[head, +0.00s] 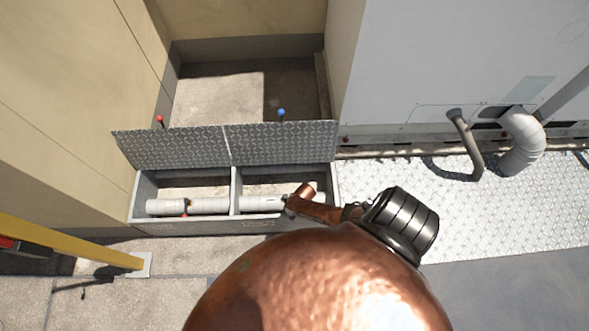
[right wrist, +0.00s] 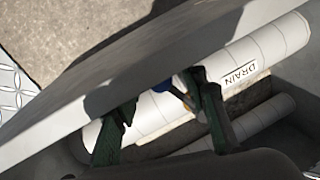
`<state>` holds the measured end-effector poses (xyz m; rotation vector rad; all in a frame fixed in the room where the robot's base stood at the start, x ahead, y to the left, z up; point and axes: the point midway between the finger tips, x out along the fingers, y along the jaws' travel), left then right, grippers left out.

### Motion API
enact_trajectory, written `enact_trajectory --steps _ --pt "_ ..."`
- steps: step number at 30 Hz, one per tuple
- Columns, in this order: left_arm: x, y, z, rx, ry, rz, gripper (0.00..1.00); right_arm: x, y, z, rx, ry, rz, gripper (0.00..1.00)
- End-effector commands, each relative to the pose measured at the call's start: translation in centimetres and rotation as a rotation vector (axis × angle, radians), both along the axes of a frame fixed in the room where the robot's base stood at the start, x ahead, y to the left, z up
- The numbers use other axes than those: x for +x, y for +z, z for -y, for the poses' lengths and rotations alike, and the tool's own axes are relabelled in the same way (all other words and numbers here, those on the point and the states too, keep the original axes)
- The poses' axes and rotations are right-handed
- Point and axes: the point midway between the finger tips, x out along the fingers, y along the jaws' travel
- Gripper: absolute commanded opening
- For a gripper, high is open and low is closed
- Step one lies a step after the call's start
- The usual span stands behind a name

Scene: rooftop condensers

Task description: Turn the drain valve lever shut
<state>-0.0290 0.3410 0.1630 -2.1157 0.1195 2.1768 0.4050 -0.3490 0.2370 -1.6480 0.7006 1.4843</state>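The drain pipe (right wrist: 285,40), white and labelled DRAIN, runs through the right compartment of an open grey box. In the head view this pipe (head: 262,203) is partly covered by my copper right arm. In the head view the lever is hidden. My left gripper is out of view.
The box's (head: 236,222) raised diamond-plate lid (head: 175,148) stands behind it. A red knob (head: 160,119) and a blue knob (head: 281,112) rise behind the lid. Another white pipe (head: 165,207) lies in the left compartment. A yellow rail (head: 70,240) stands left.

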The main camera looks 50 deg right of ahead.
Motion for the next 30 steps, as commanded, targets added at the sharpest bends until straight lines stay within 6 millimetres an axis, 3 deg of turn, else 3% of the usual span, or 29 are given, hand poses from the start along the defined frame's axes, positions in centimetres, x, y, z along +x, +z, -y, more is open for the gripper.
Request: enact_trajectory --steps 8,24,30 --pt "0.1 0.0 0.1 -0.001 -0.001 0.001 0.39 -0.5 2.1 0.3 0.002 -0.001 0.000 0.40" --pt "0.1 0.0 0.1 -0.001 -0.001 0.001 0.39 -1.7 10.0 1.1 0.001 -0.001 -0.001 0.40" --pt "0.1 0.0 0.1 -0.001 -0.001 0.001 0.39 -2.0 11.4 1.3 0.000 -0.001 -0.001 0.40"
